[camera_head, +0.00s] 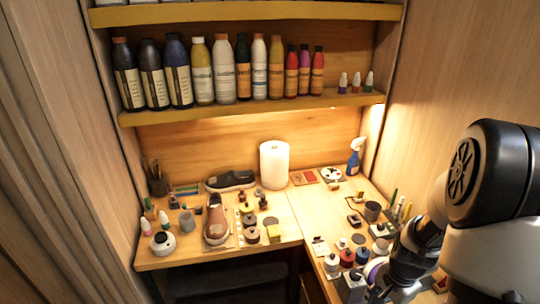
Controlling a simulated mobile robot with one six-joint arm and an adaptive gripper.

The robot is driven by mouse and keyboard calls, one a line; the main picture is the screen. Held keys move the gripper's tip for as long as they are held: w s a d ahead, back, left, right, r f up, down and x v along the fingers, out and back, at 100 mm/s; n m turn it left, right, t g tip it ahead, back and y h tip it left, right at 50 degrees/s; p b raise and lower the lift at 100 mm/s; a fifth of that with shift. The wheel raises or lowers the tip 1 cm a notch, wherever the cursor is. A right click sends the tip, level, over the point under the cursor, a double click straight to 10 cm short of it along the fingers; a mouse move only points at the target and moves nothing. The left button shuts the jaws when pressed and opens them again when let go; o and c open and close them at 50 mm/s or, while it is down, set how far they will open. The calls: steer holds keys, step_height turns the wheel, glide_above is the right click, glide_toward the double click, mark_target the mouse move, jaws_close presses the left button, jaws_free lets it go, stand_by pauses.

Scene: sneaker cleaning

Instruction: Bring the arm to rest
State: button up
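My arm fills the lower right of the head view, with a large black joint and a pale link. My gripper (402,268) is dark and hangs low over the right wing of the worktop (325,222), near several small bottles. I cannot tell whether its fingers are open or shut, or whether it holds anything. The arm covers part of the right worktop behind it.
A brown shoe (216,222) stands on the left worktop, with a dark shoe (230,181) behind it. A paper towel roll (274,165) stands in the back corner, and a blue spray bottle (354,158) at the back right. Bottles line a shelf (250,108) above.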

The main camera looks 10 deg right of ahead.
steer(key=a+r+n+t+b, duration=0.1)
steer(key=a+r+n+t, duration=0.1)
steer(key=a+r+n, duration=0.8)
steer(key=s+a+r+n+t, duration=0.2)
steer(key=s+a+r+n, duration=0.2)
steer(key=s+a+r, duration=0.5)
step_height(320, 180, up, 3)
steer(key=shift+a+r+b, duration=0.2)
steer(key=shift+a+b, duration=0.2)
steer(key=shift+b, duration=0.05)
